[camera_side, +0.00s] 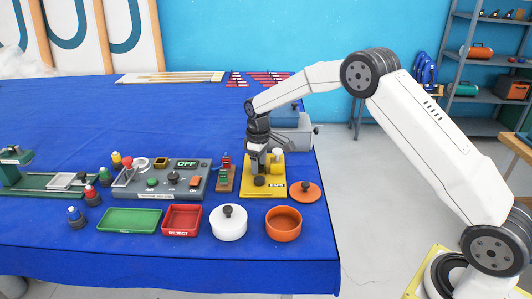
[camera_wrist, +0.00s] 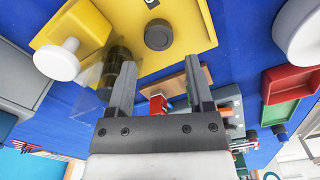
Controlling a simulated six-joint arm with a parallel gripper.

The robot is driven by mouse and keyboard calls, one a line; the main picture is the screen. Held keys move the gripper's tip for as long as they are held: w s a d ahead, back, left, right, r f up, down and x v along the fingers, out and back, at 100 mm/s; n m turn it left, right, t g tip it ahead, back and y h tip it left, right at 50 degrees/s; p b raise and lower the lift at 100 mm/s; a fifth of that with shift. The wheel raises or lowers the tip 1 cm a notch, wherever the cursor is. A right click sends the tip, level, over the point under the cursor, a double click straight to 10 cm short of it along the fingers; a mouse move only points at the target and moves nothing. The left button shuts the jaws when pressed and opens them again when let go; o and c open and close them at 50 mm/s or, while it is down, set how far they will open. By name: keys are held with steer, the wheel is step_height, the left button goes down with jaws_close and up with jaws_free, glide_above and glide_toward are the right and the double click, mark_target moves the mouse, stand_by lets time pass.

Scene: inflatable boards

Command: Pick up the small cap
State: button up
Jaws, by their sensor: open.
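A small dark round cap (camera_side: 259,181) lies on the yellow tray (camera_side: 285,188) near its front; it also shows in the wrist view (camera_wrist: 158,35), beyond my fingertips and apart from them. A white mushroom-shaped piece (camera_wrist: 58,60) stands at the tray's left in the wrist view. A dark, partly see-through cylinder (camera_wrist: 116,62) stands close by my left finger, which hides part of it. My gripper (camera_wrist: 161,68) is open, with nothing seen held between its fingers. In the side view it hangs above the back of the tray.
An orange lid (camera_side: 305,192) lies right of the tray. A white lidded pot (camera_side: 228,224), orange bowl (camera_side: 283,226), red tray (camera_side: 182,220) and green tray (camera_side: 128,220) stand in front. A control box (camera_side: 160,181) is left; a grey box (camera_side: 297,135) is behind.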

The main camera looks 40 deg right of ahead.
mark_target(260, 179)
steer(key=shift+d+f, duration=0.1)
steer(key=shift+f, duration=2.45)
jaws_close()
steer(key=shift+r, duration=0.1)
steer(key=shift+s+r, duration=0.1)
steer(key=shift+r, duration=0.6)
steer(key=r, duration=0.5)
steer(key=shift+s+a+r, duration=0.25)
steer(key=shift+s+a, duration=0.05)
steer(key=shift+a, duration=0.1)
steer(key=s+a, duration=1.3)
steer(key=shift+s+a, duration=0.2)
